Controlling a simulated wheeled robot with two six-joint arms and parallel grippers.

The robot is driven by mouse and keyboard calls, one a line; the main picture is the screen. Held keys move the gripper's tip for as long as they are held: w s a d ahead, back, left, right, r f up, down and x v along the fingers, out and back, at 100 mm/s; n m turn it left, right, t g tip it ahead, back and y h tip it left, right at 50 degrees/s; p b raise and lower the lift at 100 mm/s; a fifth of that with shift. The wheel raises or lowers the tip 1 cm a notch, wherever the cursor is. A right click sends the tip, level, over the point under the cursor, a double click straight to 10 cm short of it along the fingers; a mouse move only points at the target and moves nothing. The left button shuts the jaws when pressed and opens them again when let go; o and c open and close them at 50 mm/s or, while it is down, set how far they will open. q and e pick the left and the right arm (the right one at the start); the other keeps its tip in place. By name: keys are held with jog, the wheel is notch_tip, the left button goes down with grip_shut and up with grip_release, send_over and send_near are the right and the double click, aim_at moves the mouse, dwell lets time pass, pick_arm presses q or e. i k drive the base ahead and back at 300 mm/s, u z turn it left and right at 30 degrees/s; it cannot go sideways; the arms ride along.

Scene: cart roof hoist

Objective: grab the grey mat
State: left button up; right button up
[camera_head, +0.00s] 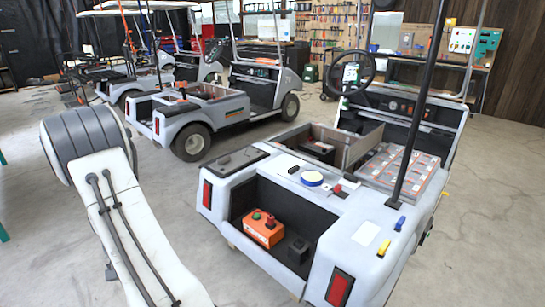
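A dark grey flat rectangle (237,160), which looks like the grey mat, lies on the left rear corner of the nearest cart (290,188). A small dark item seems to rest on it, too small to make out. A white arm link of mine fills the lower left, to the left of the cart and apart from the mat. Neither of my grippers shows.
A blue-rimmed round item (312,178) lies on the rear deck. A black post (418,110) rises at the right. Another cart (195,115) stands behind.

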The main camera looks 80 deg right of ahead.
aim_at(226, 165)
jog(key=z, duration=1.2)
jog(key=i, duration=2)
jog(key=z, duration=0.6)
jog(key=i, duration=0.95)
jog(key=u, duration=0.05)
